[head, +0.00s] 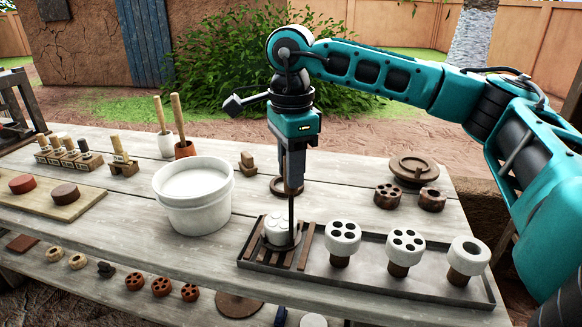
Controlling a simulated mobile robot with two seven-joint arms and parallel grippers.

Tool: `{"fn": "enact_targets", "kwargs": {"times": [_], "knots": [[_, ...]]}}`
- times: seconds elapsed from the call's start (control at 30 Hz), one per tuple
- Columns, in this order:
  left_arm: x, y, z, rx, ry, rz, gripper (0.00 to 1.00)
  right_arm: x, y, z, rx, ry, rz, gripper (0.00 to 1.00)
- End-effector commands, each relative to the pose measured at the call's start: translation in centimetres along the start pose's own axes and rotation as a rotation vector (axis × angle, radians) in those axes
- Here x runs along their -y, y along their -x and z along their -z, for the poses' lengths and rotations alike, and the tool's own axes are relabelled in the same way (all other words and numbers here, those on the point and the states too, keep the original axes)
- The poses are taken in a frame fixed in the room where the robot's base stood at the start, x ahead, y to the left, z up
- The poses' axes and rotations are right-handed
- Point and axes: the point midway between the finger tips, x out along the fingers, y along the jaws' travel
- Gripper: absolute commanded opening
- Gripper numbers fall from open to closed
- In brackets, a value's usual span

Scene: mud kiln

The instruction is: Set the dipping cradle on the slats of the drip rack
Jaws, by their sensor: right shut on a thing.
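My right gripper (291,186) points straight down and is shut on the upright dark handle of the dipping cradle (291,212). A white, wet-looking round piece (278,227) sits low in the cradle. The cradle is at the wooden slats (307,246) at the left end of the drip rack, a long dark tray (375,285). I cannot tell whether its bottom touches the slats. The gripper's fingers hide the handle's top. My left gripper is not in view.
Three white-topped pieces (405,243) stand on dark supports in the tray's right part. A white bucket (193,194) stands close left of the rack. A dark ring (288,186) lies behind the gripper. Brown pieces (388,195) and a round turntable (413,170) are at back right.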

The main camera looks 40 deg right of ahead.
Motion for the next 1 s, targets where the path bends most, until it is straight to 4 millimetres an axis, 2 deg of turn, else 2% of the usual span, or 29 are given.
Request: {"fn": "enact_targets", "kwargs": {"times": [0.3,0.33,0.6,0.83,1.0], "knots": [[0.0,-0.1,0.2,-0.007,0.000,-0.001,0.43,0.1,-0.2,0.0,0.002,0.000,0.003,0.00],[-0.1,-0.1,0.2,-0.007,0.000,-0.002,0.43,0.0,-0.3,0.0,0.000,0.000,0.001,0.29],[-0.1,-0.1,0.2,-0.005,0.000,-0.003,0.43,0.0,-0.2,0.0,0.000,0.000,0.001,0.53],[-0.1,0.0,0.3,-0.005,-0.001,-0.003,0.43,0.0,-0.1,0.0,0.001,0.000,0.001,0.53],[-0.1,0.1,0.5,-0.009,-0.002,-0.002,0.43,0.1,1.5,-0.1,0.003,0.000,0.003,0.53]]}}
